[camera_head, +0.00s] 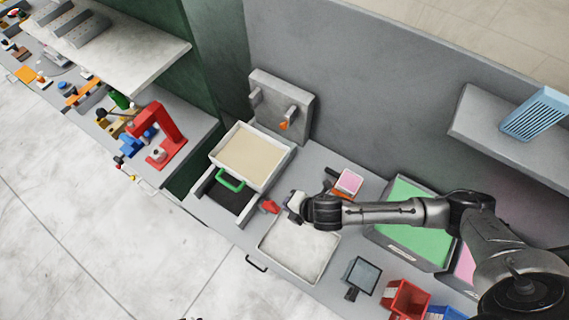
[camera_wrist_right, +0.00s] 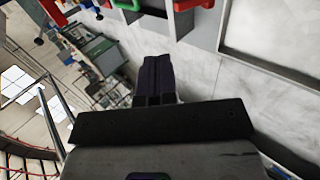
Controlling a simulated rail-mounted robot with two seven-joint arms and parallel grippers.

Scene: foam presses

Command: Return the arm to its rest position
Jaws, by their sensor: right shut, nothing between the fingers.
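My right arm (camera_head: 405,213) reaches in from the right in the head view, over the bench. Its wrist end (camera_head: 325,212) is above the back edge of the white-floored tray (camera_head: 262,245). In the right wrist view, the dark fingers of my right gripper (camera_wrist_right: 157,65) are together with nothing between them. The fingertips are hard to make out in the head view. My left gripper does not show in either view.
A small red object (camera_head: 270,206) is close to the wrist. A green-floored tray (camera_head: 405,203), a red bin (camera_head: 405,298) and a dark tablet-like panel (camera_head: 364,275) are near the forearm. The floor at left is clear.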

